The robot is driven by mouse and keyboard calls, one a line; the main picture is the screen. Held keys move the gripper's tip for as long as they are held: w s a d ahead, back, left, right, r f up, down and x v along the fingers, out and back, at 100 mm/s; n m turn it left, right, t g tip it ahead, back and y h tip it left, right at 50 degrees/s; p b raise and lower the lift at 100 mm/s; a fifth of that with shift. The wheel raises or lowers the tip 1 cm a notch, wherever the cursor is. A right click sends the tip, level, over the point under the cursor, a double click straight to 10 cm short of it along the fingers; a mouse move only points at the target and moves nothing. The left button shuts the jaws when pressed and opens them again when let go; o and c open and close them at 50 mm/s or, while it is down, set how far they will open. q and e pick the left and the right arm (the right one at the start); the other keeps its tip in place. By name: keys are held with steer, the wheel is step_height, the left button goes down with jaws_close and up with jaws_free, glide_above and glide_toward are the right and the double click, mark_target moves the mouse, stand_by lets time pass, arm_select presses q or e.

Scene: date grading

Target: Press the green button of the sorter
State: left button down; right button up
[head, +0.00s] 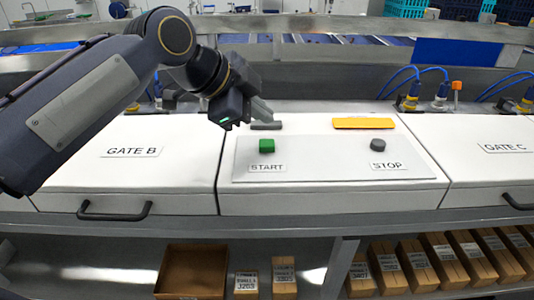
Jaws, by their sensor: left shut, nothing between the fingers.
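The green button (267,145) sits on the sorter's white control panel (320,160), above a label reading START. A dark grey button (377,144) stands to its right, above a label reading STOP. My left gripper (268,117) comes in from the left and is shut and empty. In the picture its fingertips are just above and behind the green button, apart from it. The green button shows whole. My right gripper is not in view.
White lids labelled GATE B (131,152) and GATE C (505,148) flank the panel. A yellow plate (363,123) lies at the panel's back edge. Blue cables and connectors (411,100) stand behind. A shelf below holds an open brown box (192,270) and several labelled cartons (440,262).

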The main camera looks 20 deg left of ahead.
mark_target(261, 144)
arm_select(q)
steer(key=shift+f+b, duration=0.75)
steer(key=shift+f, duration=0.6)
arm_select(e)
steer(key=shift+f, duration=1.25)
arm_select(q)
steer(key=shift+f+b, duration=0.4)
steer(key=shift+f, duration=0.05)
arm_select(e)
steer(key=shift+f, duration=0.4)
